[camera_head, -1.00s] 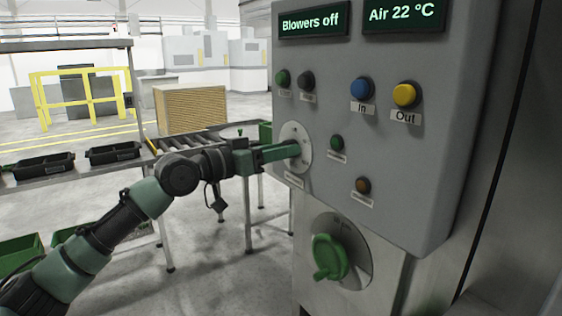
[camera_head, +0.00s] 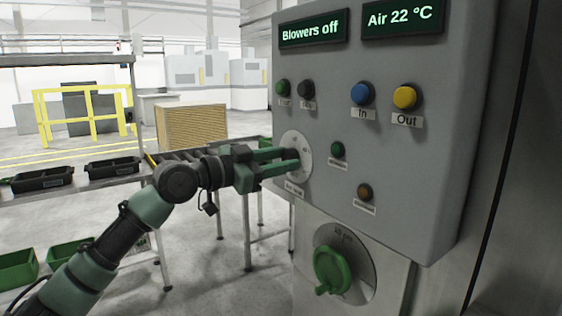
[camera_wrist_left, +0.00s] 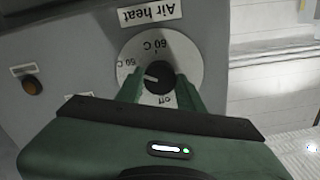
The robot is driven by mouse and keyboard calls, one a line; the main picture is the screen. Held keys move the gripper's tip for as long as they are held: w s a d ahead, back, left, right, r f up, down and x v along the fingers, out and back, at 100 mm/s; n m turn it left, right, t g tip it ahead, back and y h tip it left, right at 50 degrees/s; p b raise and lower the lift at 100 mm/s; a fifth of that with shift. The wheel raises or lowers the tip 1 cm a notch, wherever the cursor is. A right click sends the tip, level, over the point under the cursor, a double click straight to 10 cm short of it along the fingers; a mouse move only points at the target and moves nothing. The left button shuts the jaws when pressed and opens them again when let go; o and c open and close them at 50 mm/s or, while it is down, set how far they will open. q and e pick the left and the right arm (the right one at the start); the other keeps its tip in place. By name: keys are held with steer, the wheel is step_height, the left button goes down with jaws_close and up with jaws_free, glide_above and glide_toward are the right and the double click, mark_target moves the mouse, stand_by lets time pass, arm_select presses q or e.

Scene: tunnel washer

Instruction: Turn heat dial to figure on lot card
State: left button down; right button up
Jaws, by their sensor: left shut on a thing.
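The air heat dial has a white round plate (camera_head: 304,143) on the left part of the grey panel; it also shows upside down in the left wrist view (camera_wrist_left: 185,50). Its black knob (camera_wrist_left: 160,82) has a white mark pointing to the picture's left, between "off" and a figure that may be 60 C. My left gripper (camera_head: 288,160) is shut on the knob, one finger on each side; the fingers also show in the left wrist view (camera_wrist_left: 158,90). My right gripper is not in view. I see no lot card.
Displays read "Blowers off" (camera_head: 313,30) and "Air 22 °C" (camera_head: 403,17). Blue (camera_head: 362,94) and yellow (camera_head: 405,97) buttons sit right of the dial. A green rotary handle (camera_head: 332,270) is below.

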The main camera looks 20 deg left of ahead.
arm_select(q)
steer(key=c, duration=0.9)
jaws_free()
steer(key=shift+s+a+f+b, duration=0.1)
steer(key=shift+s+a+b, duration=0.2)
steer(key=shift+a, duration=0.05)
steer(key=b+v, duration=0.2)
steer(key=v, duration=0.5)
steer(key=shift+d, duration=0.1)
